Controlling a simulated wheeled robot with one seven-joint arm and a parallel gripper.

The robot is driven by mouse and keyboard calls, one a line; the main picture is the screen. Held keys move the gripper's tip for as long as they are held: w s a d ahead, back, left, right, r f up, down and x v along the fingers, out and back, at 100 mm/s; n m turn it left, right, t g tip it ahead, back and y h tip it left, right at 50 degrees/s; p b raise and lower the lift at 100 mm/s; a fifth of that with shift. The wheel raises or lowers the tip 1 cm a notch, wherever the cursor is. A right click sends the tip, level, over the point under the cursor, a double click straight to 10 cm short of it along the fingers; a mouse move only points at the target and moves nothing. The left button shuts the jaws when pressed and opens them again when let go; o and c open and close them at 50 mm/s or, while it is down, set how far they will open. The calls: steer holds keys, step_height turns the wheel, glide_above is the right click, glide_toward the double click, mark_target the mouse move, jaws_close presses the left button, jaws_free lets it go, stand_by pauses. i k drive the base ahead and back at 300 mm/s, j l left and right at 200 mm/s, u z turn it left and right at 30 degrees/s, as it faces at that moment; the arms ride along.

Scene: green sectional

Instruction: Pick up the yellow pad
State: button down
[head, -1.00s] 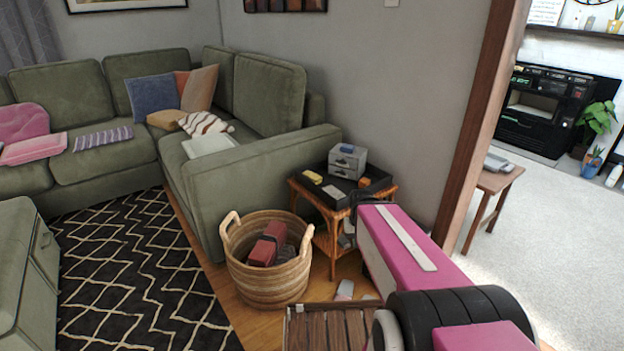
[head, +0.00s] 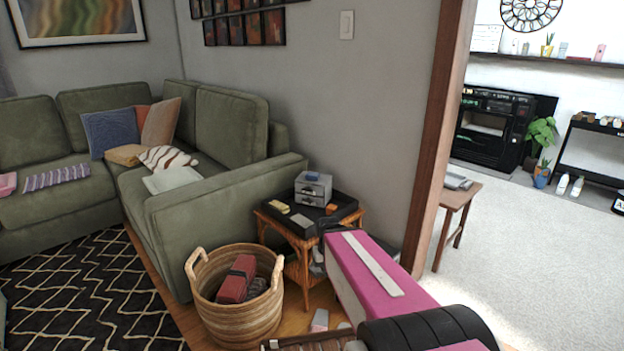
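A small yellow pad (head: 279,207) lies on the left part of the black tray top (head: 347,204) of a wicker side table (head: 299,268). A second, paler yellowish piece (head: 302,220) lies just right of it, nearer the tray's front edge. My pink arm reaches in from the lower right toward the table.
A grey drawer box (head: 313,188) with a blue item on top and an orange block (head: 331,208) share the tray. A wicker basket (head: 236,318) stands on the floor in front. The green sofa (head: 225,200) is left, the wall behind, a wooden door frame (head: 436,140) right.

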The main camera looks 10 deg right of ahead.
mark_target(283, 208)
steer(key=l, duration=1)
steer(key=i+l, duration=0.15)
steer(key=l, duration=0.15)
steer(key=i+l, duration=0.15)
steer(key=l, duration=0.15)
steer(key=i+l, duration=0.15)
steer(key=l, duration=0.2)
steer(key=i+l, duration=0.15)
steer(key=l, duration=0.15)
steer(key=u, duration=0.05)
